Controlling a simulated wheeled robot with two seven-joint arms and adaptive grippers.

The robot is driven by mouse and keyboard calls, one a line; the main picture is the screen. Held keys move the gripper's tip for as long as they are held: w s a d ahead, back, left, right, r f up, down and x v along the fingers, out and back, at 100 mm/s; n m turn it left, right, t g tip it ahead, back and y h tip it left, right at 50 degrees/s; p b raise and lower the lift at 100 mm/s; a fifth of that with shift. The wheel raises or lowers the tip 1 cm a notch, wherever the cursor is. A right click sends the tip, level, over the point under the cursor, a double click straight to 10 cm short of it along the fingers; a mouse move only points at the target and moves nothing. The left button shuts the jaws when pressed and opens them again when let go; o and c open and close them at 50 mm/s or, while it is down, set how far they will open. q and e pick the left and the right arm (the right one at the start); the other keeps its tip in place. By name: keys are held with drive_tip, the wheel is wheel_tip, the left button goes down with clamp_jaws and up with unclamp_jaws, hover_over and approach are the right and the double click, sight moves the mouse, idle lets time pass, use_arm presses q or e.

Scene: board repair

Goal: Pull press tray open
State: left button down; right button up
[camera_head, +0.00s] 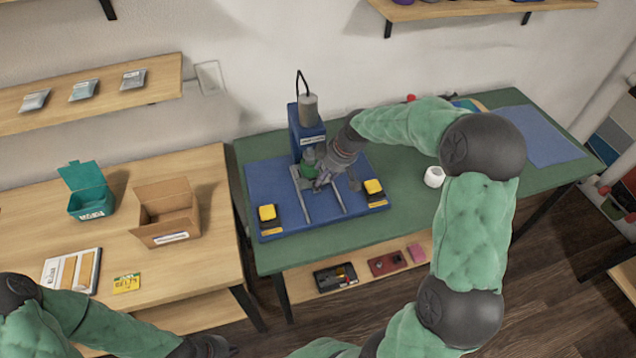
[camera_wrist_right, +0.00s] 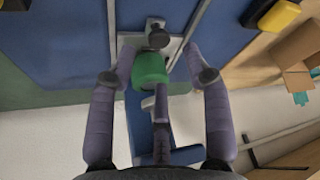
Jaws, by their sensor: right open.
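The press (camera_head: 308,130) is a blue column with a grey cylinder on top, standing at the back of a blue base (camera_head: 278,180). Its grey tray plate (camera_wrist_right: 128,42) lies between two metal rails and carries a dark round knob (camera_wrist_right: 158,37). A green piece (camera_wrist_right: 151,68) sits behind the knob, toward the column. My right gripper (camera_head: 322,182) is over the tray area; in the right wrist view its fingers (camera_wrist_right: 158,78) are spread on both sides of the green piece. I cannot tell whether they touch it. My left gripper (camera_head: 212,347) is at the bottom edge, partly cut off.
Two yellow-topped blocks (camera_head: 373,187) sit on the base's front corners. A white roll (camera_head: 434,177) stands to the right on the green table. A teal box (camera_head: 90,203) and open cardboard box (camera_head: 165,222) stand on the wooden table at left. My right arm hides part of the green table.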

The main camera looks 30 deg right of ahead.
drive_tip(key=shift+b+x, duration=0.75)
drive_tip(key=shift+x, duration=1.95)
clamp_jaws()
